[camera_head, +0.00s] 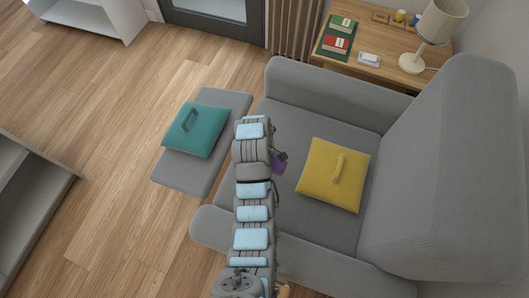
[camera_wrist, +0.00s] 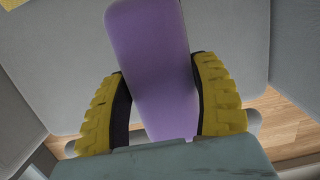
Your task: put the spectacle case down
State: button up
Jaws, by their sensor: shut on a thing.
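The spectacle case is a long, rounded purple thing (camera_wrist: 152,50) in the wrist view. My gripper (camera_wrist: 158,72) is shut on it, with one yellow ribbed finger along each side. My gripper (camera_head: 279,156) is mostly hidden there too. The case is over the grey sofa seat, to the left of the yellow cushion. I cannot tell whether it touches the seat.
The yellow cushion (camera_head: 335,176) lies on the sofa seat (camera_head: 316,231). A teal cushion (camera_head: 196,130) lies on a grey footstool (camera_head: 184,177) at the left. A wooden side table (camera_head: 380,70) holds a lamp (camera_head: 436,30), books (camera_head: 337,44) and small items. Open floor is at the left.

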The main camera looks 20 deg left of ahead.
jog(key=shift+w+a+f+p, duration=0.2)
jog(key=shift+w+a+p, duration=0.1)
jog(key=shift+w, duration=0.2)
jog(key=shift+w+a+f+b, duration=0.15)
jog(key=shift+w+a+f, duration=0.3)
jog(key=shift+w+f, duration=0.35)
jog(key=shift+w+a+f+b, duration=0.15)
jog(key=shift+w+a+f, duration=0.35)
jog(key=shift+w+f, duration=0.25)
jog(key=shift+w+a+f+b, duration=0.15)
jog(key=shift+w+a+f, duration=0.3)
jog(key=shift+w+f, duration=0.3)
jog(key=shift+w+a, duration=0.15)
jog(key=shift+w, duration=0.2)
jog(key=shift+w+a+f+b, duration=0.3)
jog(key=shift+w+f, duration=0.1)
jog(key=shift+f, duration=0.25)
jog(key=shift+w+a+f+b, duration=0.15)
jog(key=shift+w+f+b, duration=0.2)
jog(key=shift+f, duration=0.25)
jog(key=shift+w+a+f, duration=0.1)
jog(key=shift+w+f, duration=0.05)
jog(key=shift+w+f+b, duration=0.15)
jog(key=shift+f+b, duration=1)
jog(key=shift+f, duration=0.45)
